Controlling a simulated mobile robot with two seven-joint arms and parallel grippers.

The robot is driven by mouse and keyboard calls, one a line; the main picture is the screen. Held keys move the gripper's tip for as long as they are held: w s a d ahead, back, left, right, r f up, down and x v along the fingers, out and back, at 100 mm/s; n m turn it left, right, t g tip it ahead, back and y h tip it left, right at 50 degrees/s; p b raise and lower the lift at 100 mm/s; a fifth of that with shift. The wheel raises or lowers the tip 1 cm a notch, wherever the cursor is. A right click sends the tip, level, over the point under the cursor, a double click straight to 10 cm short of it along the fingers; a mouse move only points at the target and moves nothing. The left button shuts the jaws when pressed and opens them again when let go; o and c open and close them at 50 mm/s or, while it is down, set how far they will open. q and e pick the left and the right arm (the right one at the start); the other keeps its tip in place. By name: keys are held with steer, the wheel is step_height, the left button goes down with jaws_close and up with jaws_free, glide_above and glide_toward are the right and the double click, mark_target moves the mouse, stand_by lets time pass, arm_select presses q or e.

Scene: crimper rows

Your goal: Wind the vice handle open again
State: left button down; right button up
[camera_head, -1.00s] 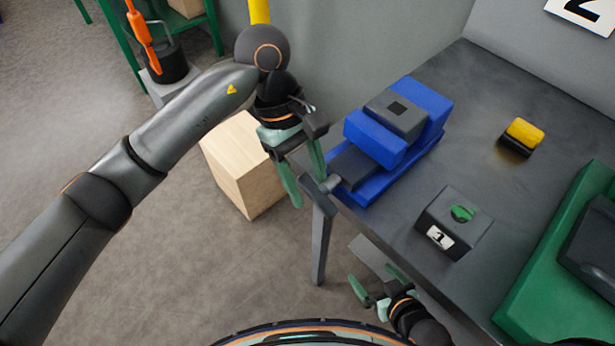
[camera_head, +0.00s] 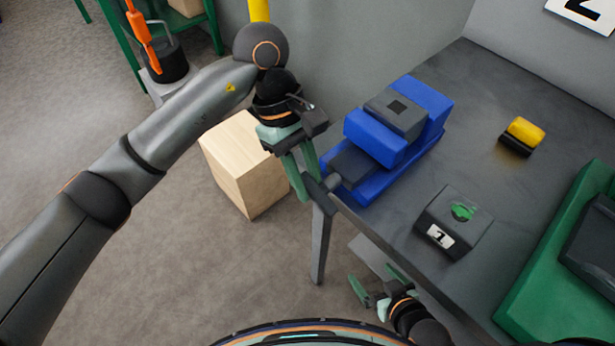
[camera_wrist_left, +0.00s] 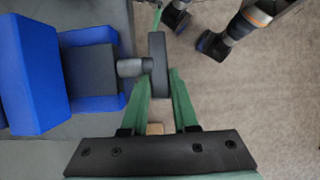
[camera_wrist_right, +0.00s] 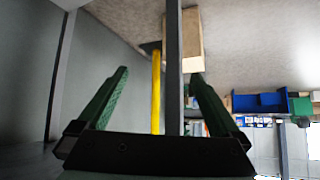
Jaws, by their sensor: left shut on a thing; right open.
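A blue vice (camera_head: 428,105) with a grey block on top sits at the left edge of the dark workbench. Its screw end (camera_head: 331,183) sticks out past the bench edge toward my left gripper (camera_head: 306,188). In the left wrist view, the dark vice handle (camera_wrist_left: 157,50) is a short bar across the end of the grey screw (camera_wrist_left: 130,67). My left gripper is shut on this handle, one green finger on each side. In the head view the fingers mostly hide the handle. My right gripper (camera_head: 371,276) is open and empty, low beside the bench's front edge.
On the workbench (camera_head: 480,90) stand a dark box marked 1 with a green button (camera_head: 462,212), a yellow-and-black block (camera_head: 523,133) and a green machine (camera_head: 535,285). A wooden crate (camera_head: 240,165) stands on the floor behind my left gripper.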

arm_select(q)
steer(key=shift+f, duration=0.15)
steer(key=b, duration=0.2)
steer(key=g+h+b, duration=0.1)
steer(key=shift+w+a+f+g+b, duration=0.15)
steer(key=shift+f+g+b, duration=0.15)
steer(key=shift+f+b, duration=0.1)
steer(key=g+b, duration=0.1)
steer(key=h+b, duration=0.1)
steer(key=b, duration=0.1)
steer(key=shift+f+g+h, duration=0.25)
steer(key=shift+g+h, duration=0.05)
steer(key=shift+g, duration=0.1)
steer(key=shift+b, duration=0.7)
steer(key=shift+g+h+b, duration=0.4)
steer(key=shift+b, duration=0.1)
steer(key=shift+g+h+b, duration=0.3)
steer(key=shift+g+b, duration=0.1)
steer(key=shift+b, duration=0.2)
steer(key=shift+g+b, duration=0.3)
steer(key=shift+b, duration=0.05)
arm_select(e)
step_height(320, 180, down, 7)
steer(key=w+a, duration=0.1)
steer(key=a, duration=0.1)
steer(key=shift+w+a+f+n+y, duration=0.15)
steer(key=shift+a+n+y, duration=0.25)
